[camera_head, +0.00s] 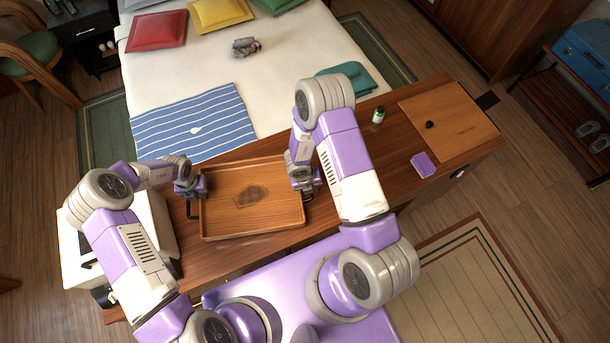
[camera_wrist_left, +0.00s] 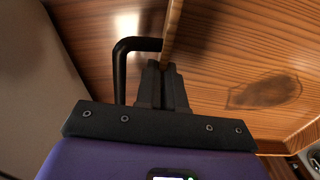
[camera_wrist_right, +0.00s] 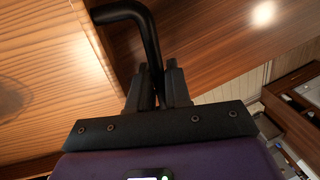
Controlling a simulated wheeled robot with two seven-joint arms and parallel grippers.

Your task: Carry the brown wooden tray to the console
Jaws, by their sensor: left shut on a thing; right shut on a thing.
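The brown wooden tray (camera_head: 270,212) has a raised rim, a dark oval mark on its floor and black bar handles at its two ends. It is over the left part of the long wooden console (camera_head: 350,147) in the head view; I cannot tell whether it touches the top. My right gripper (camera_head: 306,184) is shut on the right handle, which shows in the right wrist view (camera_wrist_right: 150,40). The tray looks empty and about level.
A white boxy appliance (camera_head: 75,243) stands left of the tray. A small bottle (camera_head: 378,115), a purple pad (camera_head: 422,165) and a lighter wooden board (camera_head: 450,120) with a small dark item lie to the right. The bed (camera_head: 280,80) is behind the console.

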